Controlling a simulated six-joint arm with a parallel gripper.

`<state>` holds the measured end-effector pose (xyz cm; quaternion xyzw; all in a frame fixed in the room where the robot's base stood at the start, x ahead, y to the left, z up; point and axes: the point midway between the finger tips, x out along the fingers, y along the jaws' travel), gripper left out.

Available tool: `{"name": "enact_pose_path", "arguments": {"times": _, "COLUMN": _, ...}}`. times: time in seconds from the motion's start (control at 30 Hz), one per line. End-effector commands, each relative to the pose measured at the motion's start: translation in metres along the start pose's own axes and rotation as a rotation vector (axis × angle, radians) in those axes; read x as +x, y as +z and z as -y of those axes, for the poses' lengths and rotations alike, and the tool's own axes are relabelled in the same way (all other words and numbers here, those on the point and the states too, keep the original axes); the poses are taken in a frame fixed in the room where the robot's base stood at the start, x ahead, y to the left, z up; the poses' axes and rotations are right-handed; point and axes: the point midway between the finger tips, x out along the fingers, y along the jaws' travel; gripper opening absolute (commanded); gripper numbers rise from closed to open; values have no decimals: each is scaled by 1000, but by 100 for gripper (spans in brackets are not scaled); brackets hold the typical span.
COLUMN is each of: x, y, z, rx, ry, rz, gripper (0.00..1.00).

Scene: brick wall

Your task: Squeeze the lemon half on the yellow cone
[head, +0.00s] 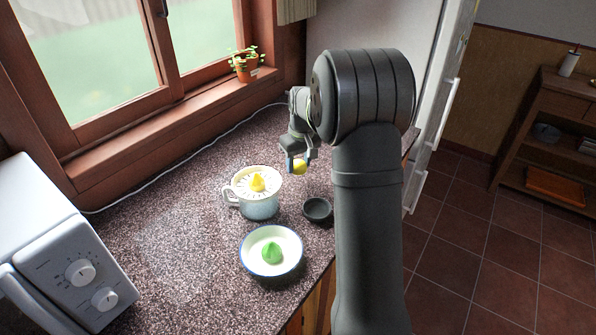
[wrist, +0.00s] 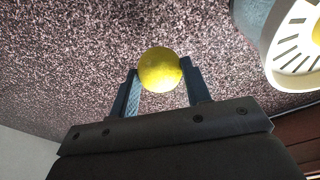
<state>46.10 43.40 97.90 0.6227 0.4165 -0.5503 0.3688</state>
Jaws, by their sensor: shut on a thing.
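My gripper (head: 299,163) is shut on the yellow lemon half (head: 300,167) and holds it above the counter. The lemon half also shows in the wrist view (wrist: 160,69), between the two fingers of my gripper (wrist: 158,82). The yellow cone (head: 258,182) stands upright on the ribbed white top of a pale blue and white juicer cup (head: 259,207) with a side handle. In the head view my gripper is above and to the right of the cone, apart from it.
A small dark bowl (head: 318,209) stands right of the juicer. A white microwave (head: 62,255) is at the left. A potted plant (head: 244,68) sits on the window sill.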

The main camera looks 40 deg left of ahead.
Motion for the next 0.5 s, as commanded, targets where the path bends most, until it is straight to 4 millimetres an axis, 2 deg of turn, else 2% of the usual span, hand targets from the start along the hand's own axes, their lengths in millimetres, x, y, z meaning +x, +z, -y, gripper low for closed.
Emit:
{"name": "enact_pose_path", "arguments": {"times": 0.03, "x": -7, "y": 11, "z": -9, "rx": 7, "ry": 1, "rz": 1, "gripper": 16}}
{"name": "enact_pose_path", "arguments": {"times": 0.3, "x": -50, "y": 57, "z": -44, "rx": 7, "ry": 1, "rz": 1, "gripper": 16}}
{"name": "enact_pose_path", "arguments": {"times": 0.5, "x": -70, "y": 77, "z": -60, "rx": 4, "ry": 0, "rz": 1, "gripper": 16}}
